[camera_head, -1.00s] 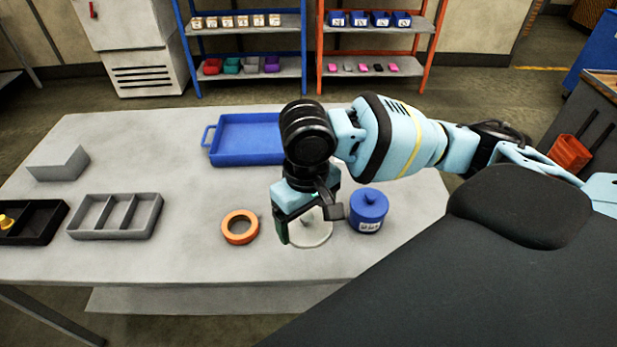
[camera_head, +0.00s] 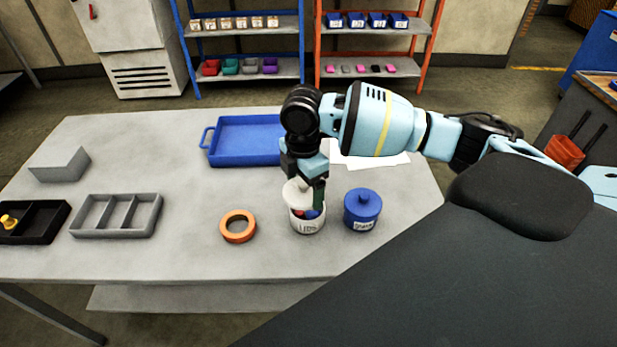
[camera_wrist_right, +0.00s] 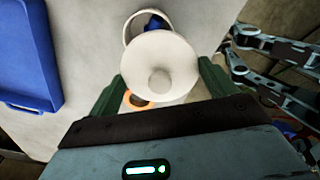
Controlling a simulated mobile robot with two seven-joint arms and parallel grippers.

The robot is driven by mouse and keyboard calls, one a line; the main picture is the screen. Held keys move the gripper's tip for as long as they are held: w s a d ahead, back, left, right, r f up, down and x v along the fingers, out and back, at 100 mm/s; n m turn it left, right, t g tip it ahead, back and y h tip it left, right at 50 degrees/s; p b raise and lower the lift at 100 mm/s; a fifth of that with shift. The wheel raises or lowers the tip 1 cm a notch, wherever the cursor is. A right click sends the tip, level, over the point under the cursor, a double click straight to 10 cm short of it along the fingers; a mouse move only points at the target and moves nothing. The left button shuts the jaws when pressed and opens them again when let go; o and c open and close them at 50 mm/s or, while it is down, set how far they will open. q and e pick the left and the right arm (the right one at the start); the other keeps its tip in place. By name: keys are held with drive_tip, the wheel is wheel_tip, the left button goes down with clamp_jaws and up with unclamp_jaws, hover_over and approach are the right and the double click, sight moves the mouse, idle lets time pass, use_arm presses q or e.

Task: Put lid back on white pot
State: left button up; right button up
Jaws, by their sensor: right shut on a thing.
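The white pot (camera_head: 307,225) stands upright on the table with its top partly open; red and blue items show inside. Its round white lid (camera_head: 297,193) is above the pot's mouth, shifted to the left and back of it. My right gripper (camera_head: 308,186) is shut on the lid. In the right wrist view the lid (camera_wrist_right: 155,55) with its round knob lies between the two green fingers (camera_wrist_right: 158,82), and part of the pot's rim (camera_wrist_right: 130,30) shows beyond it. The exact grip point is unclear. My left gripper is out of view.
A blue lidded pot (camera_head: 362,209) stands close to the right of the white pot. An orange ring (camera_head: 238,226) lies to the left. A blue tray (camera_head: 225,158) is behind, and a grey divided tray (camera_head: 117,232) is farther left. White paper (camera_head: 390,160) lies behind.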

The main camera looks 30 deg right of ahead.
sight(307, 197)
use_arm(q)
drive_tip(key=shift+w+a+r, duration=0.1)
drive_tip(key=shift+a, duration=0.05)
use_arm(e)
drive_tip(key=n, duration=0.1)
drive_tip(key=w+d+n, duration=0.1)
drive_tip(key=d+n, duration=0.1)
drive_tip(key=shift+w+f+n, duration=0.25)
drive_tip(key=shift+n, duration=0.05)
drive_tip(key=shift+f, duration=0.1)
drive_tip(key=shift+f+b, duration=1.05)
drive_tip(key=shift+f, duration=1.5)
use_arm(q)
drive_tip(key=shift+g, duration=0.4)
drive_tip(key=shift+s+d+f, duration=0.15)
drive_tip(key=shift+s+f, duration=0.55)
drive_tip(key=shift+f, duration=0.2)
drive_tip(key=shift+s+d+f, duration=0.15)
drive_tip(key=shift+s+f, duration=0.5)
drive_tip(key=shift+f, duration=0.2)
use_arm(e)
drive_tip(key=shift+f, duration=0.6)
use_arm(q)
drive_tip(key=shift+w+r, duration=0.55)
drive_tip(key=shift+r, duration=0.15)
use_arm(e)
drive_tip(key=shift+r, duration=0.1)
